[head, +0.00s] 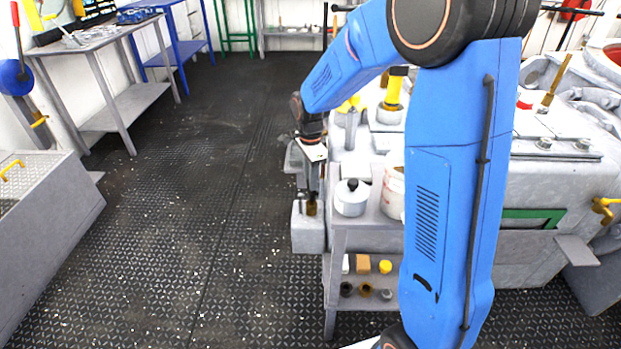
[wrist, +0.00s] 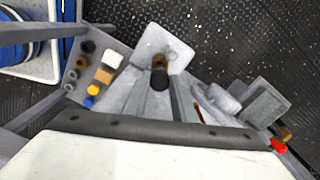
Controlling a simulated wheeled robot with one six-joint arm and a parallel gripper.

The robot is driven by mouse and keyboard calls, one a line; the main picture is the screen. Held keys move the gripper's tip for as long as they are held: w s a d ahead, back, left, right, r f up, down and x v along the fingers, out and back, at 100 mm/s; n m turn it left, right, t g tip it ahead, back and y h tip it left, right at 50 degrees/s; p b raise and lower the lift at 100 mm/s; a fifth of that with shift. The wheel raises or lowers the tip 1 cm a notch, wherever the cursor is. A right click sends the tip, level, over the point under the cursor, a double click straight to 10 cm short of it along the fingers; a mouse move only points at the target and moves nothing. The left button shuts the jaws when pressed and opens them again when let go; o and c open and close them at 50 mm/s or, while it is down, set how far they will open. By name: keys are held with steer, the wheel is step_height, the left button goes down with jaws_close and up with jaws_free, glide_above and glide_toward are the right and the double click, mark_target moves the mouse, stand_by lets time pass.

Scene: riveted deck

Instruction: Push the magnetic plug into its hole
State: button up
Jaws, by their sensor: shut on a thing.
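The plug (head: 311,207) is a small brass-brown piece below my fingertips. In the wrist view the plug (wrist: 159,65) shows a dark round end and a brownish side. My gripper (head: 312,190) points down and is shut on it; in the wrist view the two grey fingers of my gripper (wrist: 158,86) close around it. Directly below is a pale grey block (head: 308,238), which also shows in the wrist view (wrist: 178,50) behind the plug. The hole is not clearly visible, and I cannot tell whether the plug touches the block or sits in it.
A grey shelf stand (head: 340,262) is just right of the block, with a white lidded pot (head: 351,198) on top and several small pieces on its lower shelf. A large grey machine (head: 540,220) stands farther right. The dark deck (head: 190,220) to the left is open.

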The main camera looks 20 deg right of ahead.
steer(key=shift+f, duration=2.55)
stand_by(1.2)
steer(key=o, duration=1.2)
steer(key=shift+c, duration=0.2)
steer(key=shift+r, duration=0.1)
step_height(320, 180, up, 17)
steer(key=shift+r, duration=0.15)
